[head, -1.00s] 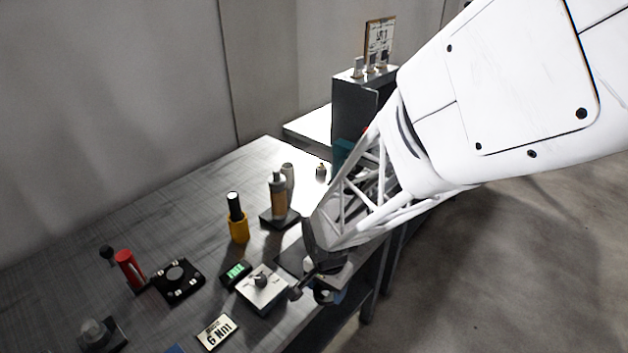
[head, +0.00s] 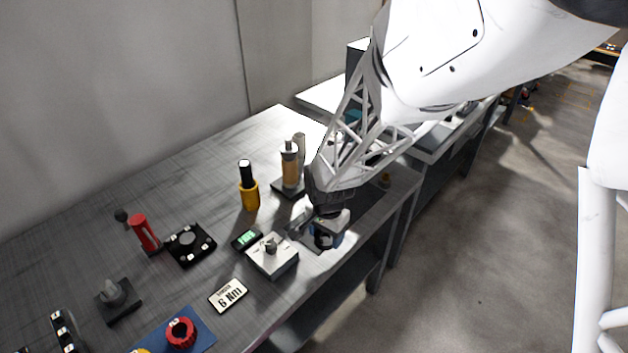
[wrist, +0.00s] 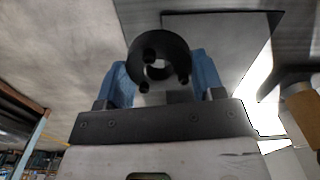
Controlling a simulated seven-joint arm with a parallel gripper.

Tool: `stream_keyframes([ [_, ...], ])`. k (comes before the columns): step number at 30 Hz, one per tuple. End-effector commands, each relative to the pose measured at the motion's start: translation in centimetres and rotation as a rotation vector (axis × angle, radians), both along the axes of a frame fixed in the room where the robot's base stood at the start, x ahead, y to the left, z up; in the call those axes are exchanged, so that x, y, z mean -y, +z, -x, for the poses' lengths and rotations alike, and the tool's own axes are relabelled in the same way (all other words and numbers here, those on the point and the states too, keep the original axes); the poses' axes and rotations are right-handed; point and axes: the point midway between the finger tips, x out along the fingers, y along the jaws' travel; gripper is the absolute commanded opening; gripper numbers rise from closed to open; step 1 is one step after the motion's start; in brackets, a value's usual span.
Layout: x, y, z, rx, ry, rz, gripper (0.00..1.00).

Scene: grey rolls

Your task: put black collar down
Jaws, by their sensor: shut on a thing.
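The black collar (wrist: 158,60) is a thick dark ring with small holes in its face. It sits between the two blue fingers of my gripper (wrist: 163,80) in the wrist view. My gripper (head: 328,234) is shut on it. In the head view the collar (head: 321,240) shows as a small dark shape at the gripper's tip, over the table's front edge area. I cannot tell whether the collar touches any surface.
Left of my gripper stand a white box with a knob (head: 272,257) and a small green display (head: 246,239). Behind are a yellow-and-black bottle (head: 249,188) and an amber bottle on a dark base (head: 290,170).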

Motion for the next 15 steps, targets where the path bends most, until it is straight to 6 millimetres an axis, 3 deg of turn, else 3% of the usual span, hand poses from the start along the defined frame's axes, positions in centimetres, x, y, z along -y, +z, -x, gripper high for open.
stream_keyframes([
  [15,-1.8,-0.7,-7.1,0.0,0.0,0.0,0.28],
])
